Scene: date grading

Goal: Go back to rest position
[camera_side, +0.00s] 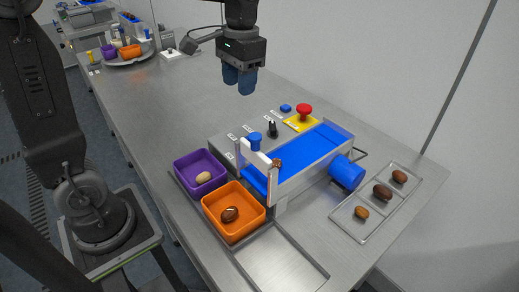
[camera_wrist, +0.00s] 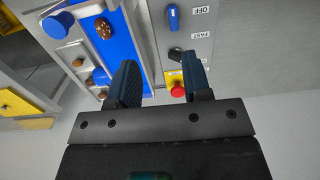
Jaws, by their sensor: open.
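My gripper (camera_side: 240,82) hangs in the air above the table, behind the small conveyor (camera_side: 325,145). Its two dark blue fingers are apart, with nothing held between them. In the wrist view the gripper's fingers (camera_wrist: 158,80) point toward the control panel and the edge of the blue belt (camera_wrist: 125,45). A brown date (camera_side: 277,163) is at the near end of the belt, by a white frame; a brown date (camera_wrist: 103,28) also shows on the belt in the wrist view.
A purple bin (camera_side: 184,172) holds a pale date; an orange bin (camera_side: 213,212) holds a dark one. A sectioned tray (camera_side: 350,228) with three dates lies right. A red stop button (camera_side: 304,110) rises behind the conveyor.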

